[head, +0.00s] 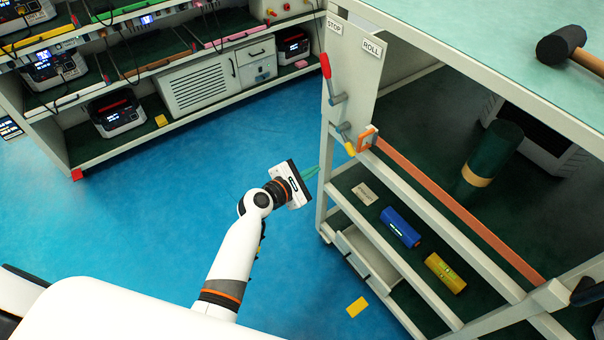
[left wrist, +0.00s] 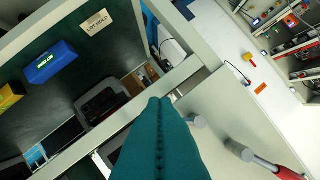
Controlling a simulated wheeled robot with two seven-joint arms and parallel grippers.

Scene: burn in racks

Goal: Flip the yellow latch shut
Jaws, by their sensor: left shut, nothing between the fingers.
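The yellow latch (head: 349,148) is a short grey lever with a yellow tip on the rack's left front post. Its tip points down and right, close to an orange bracket (head: 367,139) at the end of a long orange bar (head: 455,207). I cannot tell whether they touch. My left gripper (head: 309,172) is shut and empty, left of the post and a little below the latch. Its teal fingers (left wrist: 160,103) fill the lower middle of the left wrist view; I cannot make out the latch's yellow tip there. My right gripper is not in view.
A red-handled lever (head: 326,66) sits above the latch near STOP and ROLL labels; it also shows in the left wrist view (left wrist: 287,172). A blue box (head: 400,227) and a yellow box (head: 444,272) lie on the rack's shelf. Blue floor is open to the left.

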